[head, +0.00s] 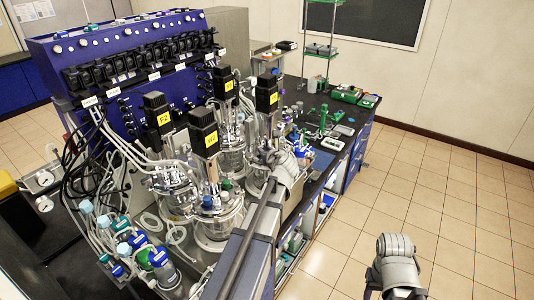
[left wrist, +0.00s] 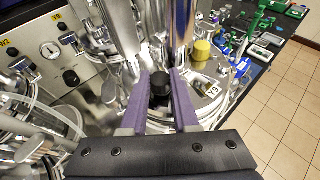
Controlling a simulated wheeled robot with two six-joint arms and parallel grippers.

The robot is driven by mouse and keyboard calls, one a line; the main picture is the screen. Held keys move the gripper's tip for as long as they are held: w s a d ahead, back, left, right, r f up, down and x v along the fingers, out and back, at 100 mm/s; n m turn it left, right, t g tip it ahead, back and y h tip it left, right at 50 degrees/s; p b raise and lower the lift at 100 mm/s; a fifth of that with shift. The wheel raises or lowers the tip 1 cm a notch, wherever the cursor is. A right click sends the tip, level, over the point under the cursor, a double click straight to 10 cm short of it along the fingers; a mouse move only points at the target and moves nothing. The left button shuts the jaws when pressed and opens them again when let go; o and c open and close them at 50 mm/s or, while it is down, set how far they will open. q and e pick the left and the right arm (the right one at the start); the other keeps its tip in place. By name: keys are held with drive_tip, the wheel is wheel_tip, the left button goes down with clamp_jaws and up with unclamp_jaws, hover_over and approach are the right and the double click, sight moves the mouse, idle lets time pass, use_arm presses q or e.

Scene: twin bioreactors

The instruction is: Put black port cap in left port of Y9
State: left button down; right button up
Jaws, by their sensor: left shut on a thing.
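The black port cap (left wrist: 159,78) is between the purple fingers of my left gripper (left wrist: 164,74), which is shut on it. The cap is over the shiny steel lid (left wrist: 207,105) of a vessel with a Y9 tag (left wrist: 211,92). I cannot tell whether the cap touches the lid or sits in a port; the fingers hide the part around it. In the head view my left gripper (head: 268,158) is among the glass vessels, at the right one of the front group. Of my right arm only a grey link shows at the lower right; its gripper is out of view.
Steel tubes and black motors (head: 203,130) rise close by. Clear hoses (left wrist: 48,115) hang at the left. A blue control cabinet (head: 130,60) stands behind. The tiled floor (head: 440,200) at right is clear.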

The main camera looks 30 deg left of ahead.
use_arm(q)
drive_tip(key=shift+a+f, duration=0.1)
drive_tip(key=shift+a, duration=0.15)
drive_tip(key=shift+f, duration=0.15)
drive_tip(key=c, duration=0.9)
unclamp_jaws()
drive_tip(key=shift+d, duration=0.2)
drive_tip(key=shift+o, duration=1.2)
drive_tip(key=shift+a, duration=0.15)
drive_tip(key=shift+r, duration=0.25)
drive_tip(key=shift+s+d+r, duration=0.2)
drive_tip(key=shift+d, duration=0.1)
drive_tip(key=p+v, duration=0.4)
drive_tip(key=v, duration=0.7)
drive_tip(key=shift+s+p, duration=0.15)
drive_tip(key=shift+p, duration=0.15)
use_arm(e)
drive_tip(key=r, duration=0.4)
drive_tip(key=shift+a+r, duration=0.2)
drive_tip(key=shift+r, duration=0.15)
